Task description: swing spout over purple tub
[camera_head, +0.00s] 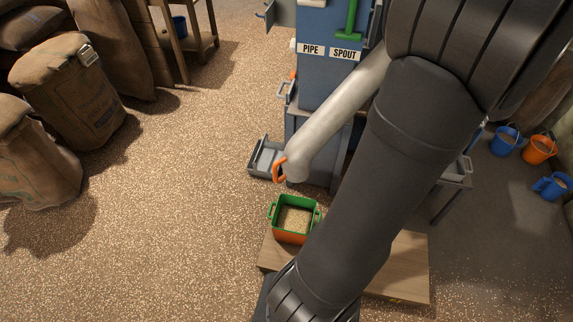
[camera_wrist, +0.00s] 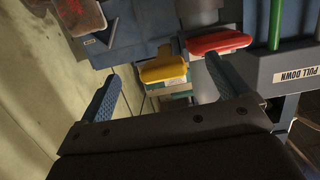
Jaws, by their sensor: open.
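The pale grey spout pipe (camera_head: 335,115) slants down from the blue machine (camera_head: 325,75). Its orange handle (camera_head: 280,168) is at the lower end, behind and above a green-rimmed orange tub (camera_head: 291,236) holding grain. No purple tub shows in either view; my arm covers part of the scene. My gripper (camera_wrist: 162,68) shows in the wrist view with its two blue fingers wide apart and nothing between them. Beyond the fingers are a yellow handle (camera_wrist: 163,70) and a red handle (camera_wrist: 219,42). In the head view my gripper cannot be made out.
The tub stands on a wooden board (camera_head: 405,265). A grey tray (camera_head: 265,157) juts from the machine's base. Sacks (camera_head: 65,95) stand at left, buckets (camera_head: 538,148) at right. A green rod (camera_wrist: 276,22) is near a "PULL DOWN" label (camera_wrist: 296,74). The left floor is open.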

